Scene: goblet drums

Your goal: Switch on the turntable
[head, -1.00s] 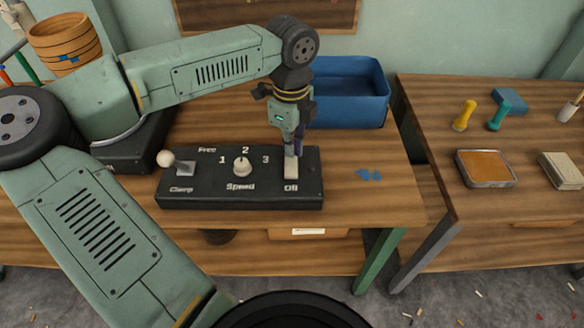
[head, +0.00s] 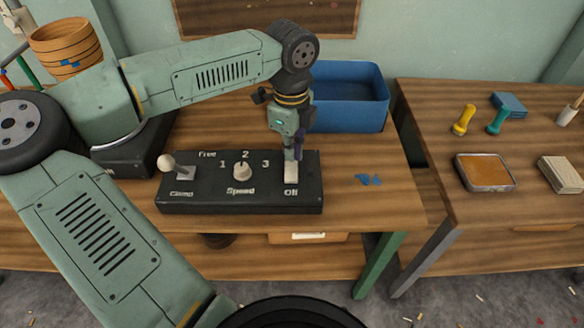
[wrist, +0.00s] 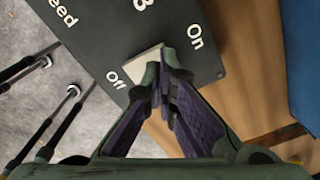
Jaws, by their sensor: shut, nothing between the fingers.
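A dark control box (head: 215,200) lies on the wooden bench, with a clamp lever (head: 170,165), a speed knob (head: 242,171) pointing near 2, and a pale on/off switch (head: 291,174). My gripper (head: 291,157) points down at the switch from above, and its fingers are shut and empty. In the wrist view the fingertips (wrist: 160,76) overlap the edge of the switch (wrist: 141,65), between the On and Off labels. I cannot tell whether they touch it. The fingers hide part of the switch, so its tilt is unclear. In the head view the On label is hidden behind my gripper.
A blue bin (head: 347,110) stands behind my gripper. Blue scraps (head: 369,180) lie right of the box. A hooped wooden drum body (head: 66,48) is at the back left. A second table (head: 430,130) on the right holds small tools and a pad.

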